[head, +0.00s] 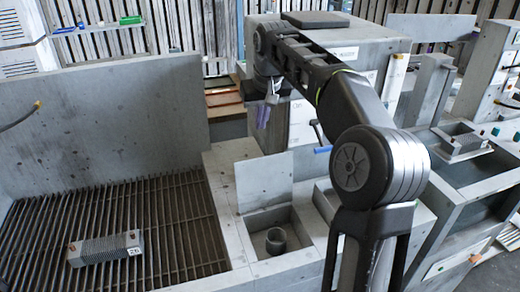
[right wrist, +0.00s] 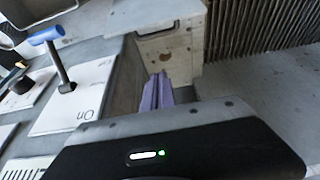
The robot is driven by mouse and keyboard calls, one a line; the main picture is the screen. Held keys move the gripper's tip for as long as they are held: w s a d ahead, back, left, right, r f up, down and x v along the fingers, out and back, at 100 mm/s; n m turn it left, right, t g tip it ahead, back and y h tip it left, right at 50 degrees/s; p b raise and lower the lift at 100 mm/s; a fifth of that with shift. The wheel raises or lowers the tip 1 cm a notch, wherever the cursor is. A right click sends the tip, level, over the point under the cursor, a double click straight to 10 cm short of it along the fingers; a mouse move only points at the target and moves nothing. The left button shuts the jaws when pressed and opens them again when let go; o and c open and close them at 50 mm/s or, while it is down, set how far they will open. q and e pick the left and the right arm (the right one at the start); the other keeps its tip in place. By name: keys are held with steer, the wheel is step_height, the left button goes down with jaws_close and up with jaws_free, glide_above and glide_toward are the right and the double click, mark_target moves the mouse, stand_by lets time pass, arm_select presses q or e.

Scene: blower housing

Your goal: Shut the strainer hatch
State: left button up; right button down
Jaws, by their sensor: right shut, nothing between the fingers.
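The strainer hatch appears to be the square grey lid (head: 265,182) standing raised at the back edge of a square well in the grey bench. The open well (head: 250,222) holds a dark round cup-like part (head: 276,240). My right arm reaches across the head view, and its gripper (head: 263,116) hangs behind and above the lid, apart from it. Its purple fingers (right wrist: 162,92) are shut and empty in the right wrist view. I cannot make out the lid for certain in that view. My left gripper is not in view.
A blue-handled lever (head: 323,150) stands right of the lid; it also shows in the right wrist view (right wrist: 47,35) beside a white plate marked "On". A slatted grate (head: 160,225) bearing a finned block (head: 106,248) lies left. A tall grey panel (head: 130,110) rises behind the grate.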

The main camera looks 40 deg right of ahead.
mark_target(263, 179)
steer(key=shift+f, duration=0.1)
step_height(263, 179, down, 9)
steer(key=p, duration=0.1)
steer(key=shift+s+f, duration=0.15)
steer(key=shift+f, duration=0.05)
stand_by(0.4)
stand_by(0.4)
